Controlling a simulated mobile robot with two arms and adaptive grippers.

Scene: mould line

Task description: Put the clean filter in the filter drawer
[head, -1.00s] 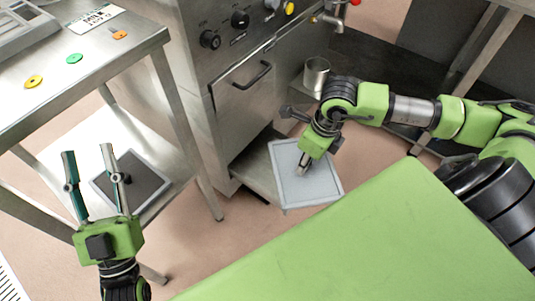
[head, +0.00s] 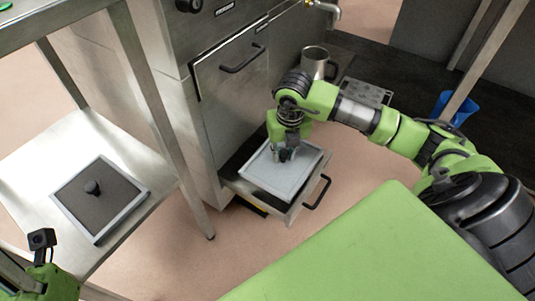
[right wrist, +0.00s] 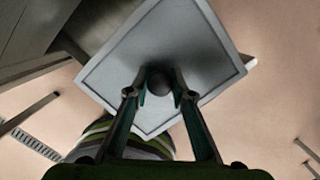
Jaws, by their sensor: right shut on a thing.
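The clean filter (head: 262,176) is a light grey framed panel. It is over the open filter drawer (head: 296,211) low on the steel machine, nearly level with the drawer's rim; I cannot tell whether it touches the bottom. My right gripper (head: 287,154) is shut on the filter's dark round knob, and the right wrist view shows both fingers (right wrist: 159,88) around the knob above the filter (right wrist: 190,40). The filter hides most of the drawer's inside. My left gripper (head: 42,268) is partly cut off at the lower left, and its fingertips are not clear.
A dark grey filter (head: 105,212) with a knob lies on the lower shelf (head: 65,150) of the table at left. A closed steel panel (head: 235,95) is above the drawer. A metal cup (head: 314,62) and a blue container (head: 447,105) stand behind. Floor in front is clear.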

